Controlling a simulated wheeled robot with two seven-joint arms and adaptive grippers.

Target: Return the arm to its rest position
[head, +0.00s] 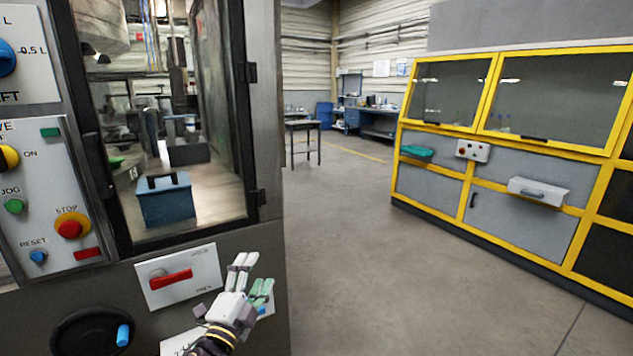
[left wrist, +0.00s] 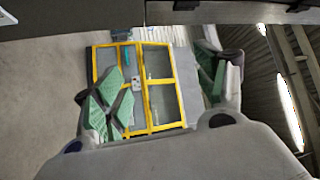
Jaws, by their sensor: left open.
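My left gripper (head: 251,282) is in the lower middle of the head view, in front of the grey machine front (head: 262,305). Its fingers are apart and nothing is between them. In the left wrist view its green-padded fingers (left wrist: 160,90) stand wide apart at left and right, with the yellow-framed cabinet seen far off between them. My right gripper is in neither view.
The machine carries a control panel (head: 45,200) with knobs and buttons, a red-handled switch plate (head: 178,276) and a black handwheel (head: 85,335). A blue box (head: 164,203) sits behind its window. A yellow-framed cabinet (head: 520,150) stands at right. The floor (head: 400,260) between is clear.

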